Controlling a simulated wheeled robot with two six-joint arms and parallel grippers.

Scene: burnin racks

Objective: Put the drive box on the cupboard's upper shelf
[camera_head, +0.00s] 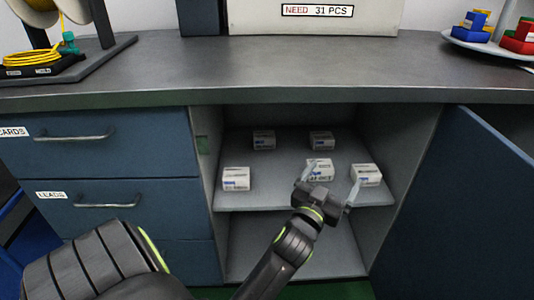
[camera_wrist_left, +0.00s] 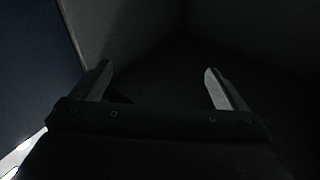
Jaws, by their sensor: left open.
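Several small white boxes with printed labels sit on the cupboard's upper shelf (camera_head: 272,188). One white box (camera_head: 319,168) is at the front middle, partly behind a finger of my left gripper (camera_head: 332,177). Others are the left front box (camera_head: 236,179), the right front box (camera_head: 366,175), and two at the back, left (camera_head: 264,140) and right (camera_head: 321,141). I cannot tell which is the drive box. My left gripper is open at the cupboard's front. In the dark left wrist view the open fingers (camera_wrist_left: 158,76) have nothing visible between them. My right gripper is out of view.
The cupboard's blue door (camera_head: 455,210) stands open at the right. Drawers with handles (camera_head: 110,205) are at the left. The lower compartment (camera_head: 300,255) looks empty where visible. The grey worktop (camera_head: 260,70) is above, with a cable spool stand and a round tray at its ends.

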